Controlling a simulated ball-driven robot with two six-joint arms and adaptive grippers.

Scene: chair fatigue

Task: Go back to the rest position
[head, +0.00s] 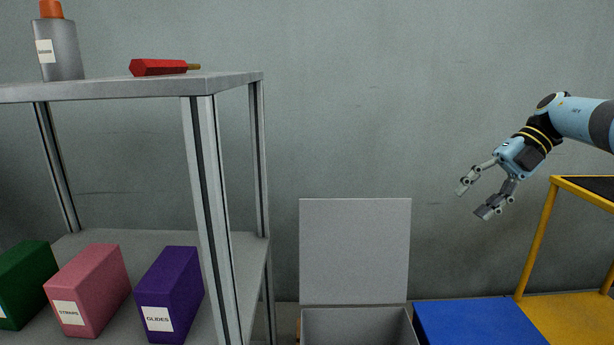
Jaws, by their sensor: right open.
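My right gripper (475,198) is in the head view at the right, on a light blue arm that comes in from the right edge. Its two grey fingers are spread apart and point down to the left. Nothing is between them, and they touch nothing. The gripper hangs in the air in front of the grey wall, above the blue surface (478,324) and left of the yellow frame (537,238). My left gripper is out of view.
A grey shelf (232,82) at left holds a grey bottle (62,55) and a red tool (158,67) on top. Green (22,275), pink (92,285) and purple (175,287) boxes stand below. An open grey box (355,250) stands mid-floor. Air between shelf and gripper is free.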

